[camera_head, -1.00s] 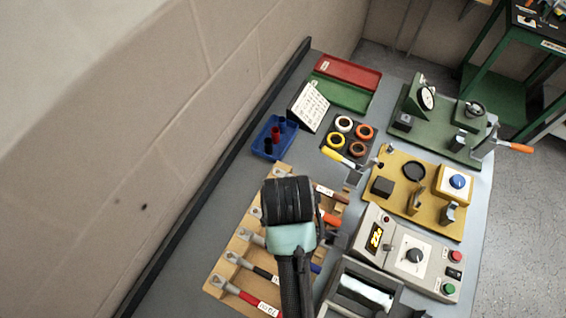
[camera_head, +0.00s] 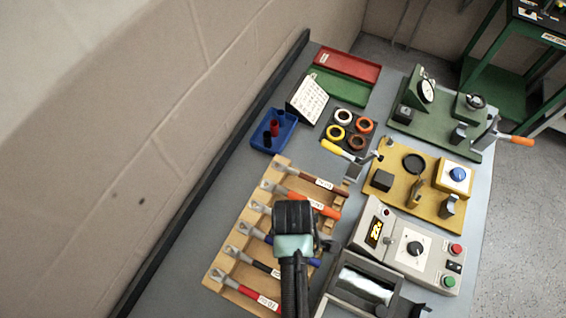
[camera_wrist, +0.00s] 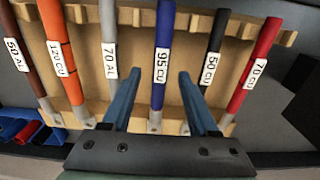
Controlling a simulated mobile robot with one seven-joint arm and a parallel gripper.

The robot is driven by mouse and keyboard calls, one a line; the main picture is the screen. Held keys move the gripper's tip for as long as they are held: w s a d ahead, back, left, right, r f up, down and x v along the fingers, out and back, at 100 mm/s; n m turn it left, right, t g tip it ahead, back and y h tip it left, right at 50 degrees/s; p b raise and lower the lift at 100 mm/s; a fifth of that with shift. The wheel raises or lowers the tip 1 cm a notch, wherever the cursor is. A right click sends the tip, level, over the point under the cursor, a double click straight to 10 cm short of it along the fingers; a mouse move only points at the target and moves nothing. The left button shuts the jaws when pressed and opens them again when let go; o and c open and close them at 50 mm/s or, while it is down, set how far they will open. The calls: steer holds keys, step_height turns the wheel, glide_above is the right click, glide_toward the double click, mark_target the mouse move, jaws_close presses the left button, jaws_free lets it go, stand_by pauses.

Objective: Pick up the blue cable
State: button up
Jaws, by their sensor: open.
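The blue cable (camera_wrist: 163,45), labelled 95 CU, lies in a wooden rack among other cables. In the wrist view it runs between the two fingers of my gripper (camera_wrist: 160,76), which is open and empty. One finger appears on each side of it, the left one near the grey cable (camera_wrist: 109,40) and the right one near the black cable (camera_wrist: 214,45). In the head view my wrist hides the middle of the blue cable; its right end (camera_head: 314,262) shows. The height of the fingers above it is unclear.
The wooden rack (camera_head: 229,268) also holds brown (camera_head: 312,180), orange (camera_head: 310,202) and red (camera_head: 262,300) cables. A blue tray (camera_head: 262,139) stands beyond it, near the wall. A grey control box (camera_head: 393,262) and a yellow fixture (camera_head: 400,208) stand to the right.

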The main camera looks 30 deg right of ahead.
steer(key=shift+f, duration=0.8)
steer(key=shift+c, duration=0.2)
jaws_close()
stand_by(0.7)
